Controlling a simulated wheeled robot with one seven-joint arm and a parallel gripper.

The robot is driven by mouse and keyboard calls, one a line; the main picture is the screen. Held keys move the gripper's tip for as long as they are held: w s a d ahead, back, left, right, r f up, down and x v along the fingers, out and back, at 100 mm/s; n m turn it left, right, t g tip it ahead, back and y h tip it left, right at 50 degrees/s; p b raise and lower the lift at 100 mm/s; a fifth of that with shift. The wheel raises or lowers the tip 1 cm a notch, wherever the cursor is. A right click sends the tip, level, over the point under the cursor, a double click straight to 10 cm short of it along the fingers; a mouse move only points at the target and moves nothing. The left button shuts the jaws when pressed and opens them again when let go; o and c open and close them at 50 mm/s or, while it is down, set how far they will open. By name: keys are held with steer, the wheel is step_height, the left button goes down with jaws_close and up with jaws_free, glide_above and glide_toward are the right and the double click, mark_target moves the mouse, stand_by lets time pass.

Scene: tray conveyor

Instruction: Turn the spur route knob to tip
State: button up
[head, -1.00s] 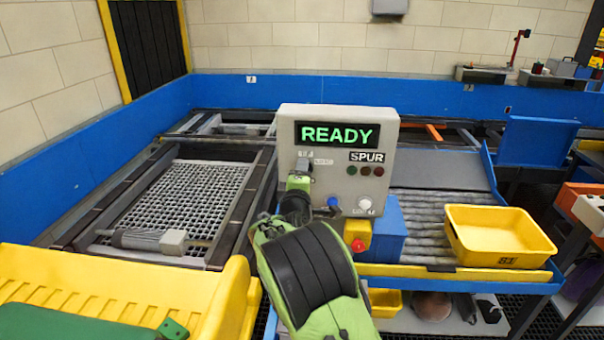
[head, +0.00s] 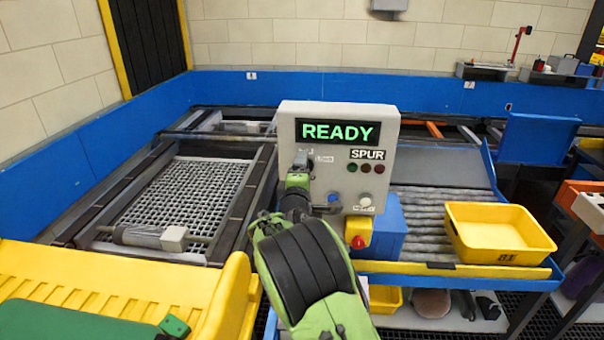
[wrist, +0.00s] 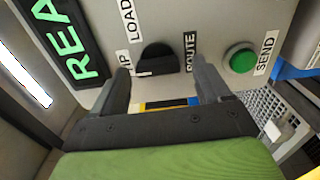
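The grey control box (head: 285,125) shows READY in green and bears a SPUR label. In the wrist view its dark route knob (wrist: 157,57) sits between the ROUTE label (wrist: 190,52) and the TIP and LOAD labels (wrist: 126,18), the TIP label partly hidden. My gripper (wrist: 162,82) is open, with one finger on each side of the knob and the fingertips close to it; I cannot tell whether they touch. Which label the knob points at is unclear. In the head view my gripper (head: 301,160) is at the panel's left side and hides the knob.
A green button (wrist: 240,58) with a SEND label is right of the knob in the wrist view. A red button (head: 358,242) on a yellow housing is below the box. A yellow tray (head: 500,257) sits on the rollers at right.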

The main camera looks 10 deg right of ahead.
steer(key=b+v, duration=0.4)
steer(key=v, duration=1.1)
steer(key=shift+s+b, duration=0.3)
steer(key=shift+s, duration=0.05)
steer(key=shift+a, duration=0.15)
steer(key=s+d+f+m+g+y, duration=0.2)
steer(key=s+d+f+m+g, duration=0.3)
steer(key=s+d+m+g, duration=0.5)
steer(key=s+a+f+m+y, duration=0.1)
steer(key=s+a+m, duration=0.1)
steer(key=s, duration=0.7)
steer(key=s+a+f+m+g+y, duration=0.1)
steer(key=s+a+m+y, duration=0.1)
steer(key=s, duration=0.8)
steer(key=shift+s+a+f+m+g+y, duration=0.2)
steer(key=shift+s+f+m+g+y, duration=0.1)
